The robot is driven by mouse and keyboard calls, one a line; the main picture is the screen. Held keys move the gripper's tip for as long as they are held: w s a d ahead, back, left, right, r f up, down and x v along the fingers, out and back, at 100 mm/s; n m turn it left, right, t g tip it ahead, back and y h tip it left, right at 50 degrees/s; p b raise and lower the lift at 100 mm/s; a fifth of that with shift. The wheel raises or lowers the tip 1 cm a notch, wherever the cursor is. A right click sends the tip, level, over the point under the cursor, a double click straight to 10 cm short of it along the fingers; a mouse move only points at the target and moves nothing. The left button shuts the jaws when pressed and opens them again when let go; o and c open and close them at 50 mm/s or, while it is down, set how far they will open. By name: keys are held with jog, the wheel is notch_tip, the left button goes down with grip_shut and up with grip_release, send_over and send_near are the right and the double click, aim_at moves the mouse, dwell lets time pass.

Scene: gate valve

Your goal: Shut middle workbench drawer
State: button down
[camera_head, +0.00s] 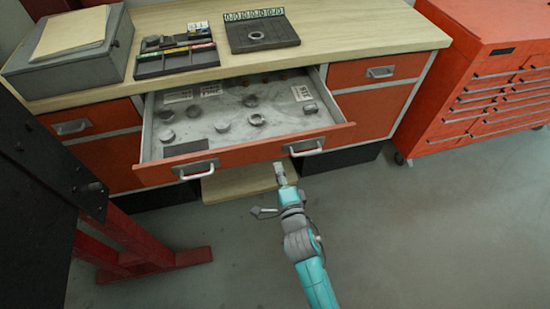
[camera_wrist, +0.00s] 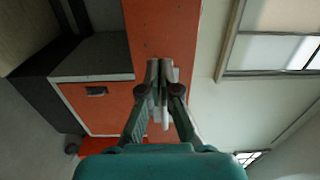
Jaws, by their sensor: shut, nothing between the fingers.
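The middle workbench drawer is pulled open, and its orange front panel (camera_head: 240,155) stands out from the bench in the head view. The front has two grey handles, a left one (camera_head: 197,170) and a right one (camera_head: 306,148). Several small round parts lie in the drawer's pale tray. My gripper (camera_head: 279,170) is shut and empty just in front of the panel, between the handles and nearer the right one. I cannot tell whether it touches. In the wrist view my shut fingertips (camera_wrist: 160,68) overlap an orange panel (camera_wrist: 164,28).
The wooden bench top (camera_head: 330,40) carries a grey box (camera_head: 70,65), a dark parts tray (camera_head: 177,60) and a dark plate (camera_head: 262,32). A red tool chest (camera_head: 500,85) stands right. A black cabinet with red legs (camera_head: 130,245) is lower left. The floor at right is clear.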

aim_at(273, 152)
jog(key=shift+x, duration=2.2)
jog(key=shift+w, duration=0.1)
